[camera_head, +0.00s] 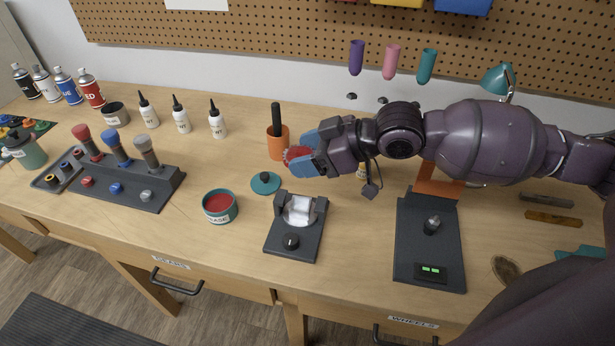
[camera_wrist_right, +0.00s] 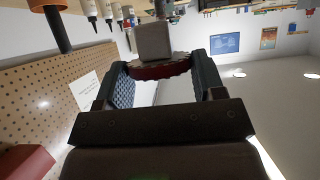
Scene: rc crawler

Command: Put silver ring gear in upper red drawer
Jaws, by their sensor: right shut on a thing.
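My right gripper (camera_head: 308,158) reaches in from the right above the workbench and is shut on a toothed ring gear (camera_head: 296,154). The gear looks red in the head view. In the right wrist view the gear (camera_wrist_right: 158,70) sits between the two fingers (camera_wrist_right: 160,78), with a dark red band and a greyish toothed edge. A pale grey block (camera_wrist_right: 152,42) shows against it; I cannot tell whether they touch. I see no upper red drawer clearly. My left gripper is not in view.
An orange cup (camera_head: 278,146) stands just behind the gripper. A grease tub (camera_head: 220,206), teal lid (camera_head: 265,183) and black fixture (camera_head: 296,228) are close in front. A black scale-like stand (camera_head: 430,240) is to the right. Labelled drawers with handles (camera_head: 177,283) line the bench front.

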